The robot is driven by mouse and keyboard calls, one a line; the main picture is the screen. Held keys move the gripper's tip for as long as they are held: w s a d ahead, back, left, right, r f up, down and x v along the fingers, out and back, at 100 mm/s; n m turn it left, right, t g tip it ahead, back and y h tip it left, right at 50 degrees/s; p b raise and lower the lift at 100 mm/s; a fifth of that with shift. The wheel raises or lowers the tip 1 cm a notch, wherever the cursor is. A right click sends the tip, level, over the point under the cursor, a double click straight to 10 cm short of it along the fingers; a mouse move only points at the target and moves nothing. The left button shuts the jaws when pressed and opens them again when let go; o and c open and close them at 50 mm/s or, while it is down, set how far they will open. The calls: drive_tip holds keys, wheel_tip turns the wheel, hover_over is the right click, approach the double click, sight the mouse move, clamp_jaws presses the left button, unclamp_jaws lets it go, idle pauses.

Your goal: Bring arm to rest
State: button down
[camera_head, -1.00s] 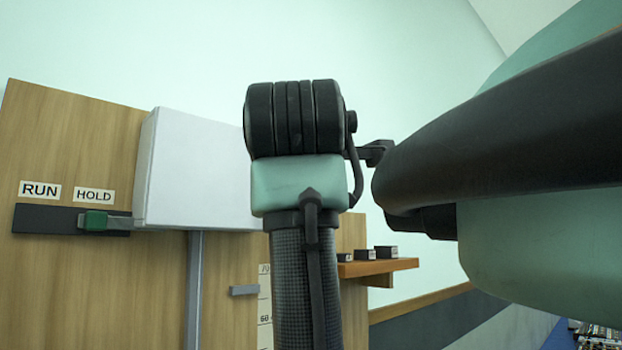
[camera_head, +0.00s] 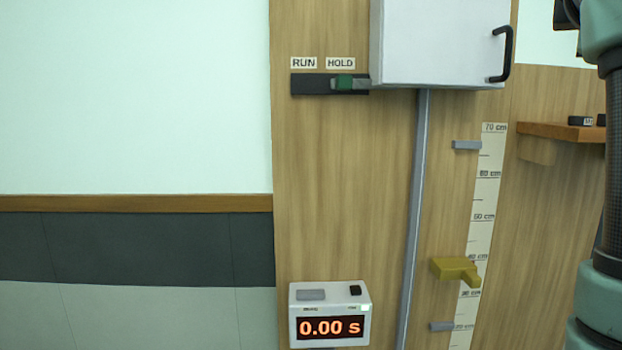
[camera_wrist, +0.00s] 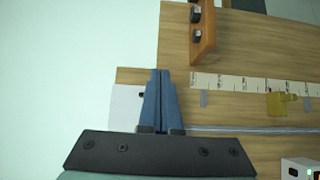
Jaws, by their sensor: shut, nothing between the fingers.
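My gripper (camera_wrist: 158,73) shows in the wrist view with its two blue fingers together and nothing between them. It points toward the wooden board, apart from everything as far as I can tell. In the head view the gripper is out of sight; only part of my arm (camera_head: 603,170) stands at the right edge, partly cut off.
A wooden board (camera_head: 340,190) carries a white box (camera_head: 435,40) with a black handle, a RUN/HOLD slider (camera_head: 345,83) at HOLD, a scale (camera_head: 485,190), a yellow block (camera_head: 455,268) and a shelf (camera_head: 560,131). A timer (camera_head: 330,315) reads 0.00 s. The wall at left is clear.

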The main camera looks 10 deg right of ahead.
drive_tip(key=w+a+f+m+t+y+b, duration=0.1)
drive_tip(key=w+a+f+t+y+b, duration=0.2)
drive_tip(key=a+f, duration=0.5)
drive_tip(key=w+a+f+m+t+y+b, duration=0.15)
drive_tip(key=w+a+f+t+b, duration=0.35)
drive_tip(key=a, duration=0.6)
drive_tip(key=s+a+f+m+t+y+b, duration=0.2)
drive_tip(key=s+a+f+t+y+b, duration=0.1)
drive_tip(key=s+a, duration=0.4)
drive_tip(key=s+a+f+m+t+y+b, duration=0.2)
drive_tip(key=s+a+f+t+y, duration=0.3)
drive_tip(key=a, duration=0.8)
drive_tip(key=s+m+y, duration=0.1)
drive_tip(key=s, duration=0.2)
drive_tip(key=shift+s+a+b, duration=0.25)
drive_tip(key=shift+a+b, duration=0.05)
drive_tip(key=shift+b, duration=0.1)
drive_tip(key=shift+y, duration=0.25)
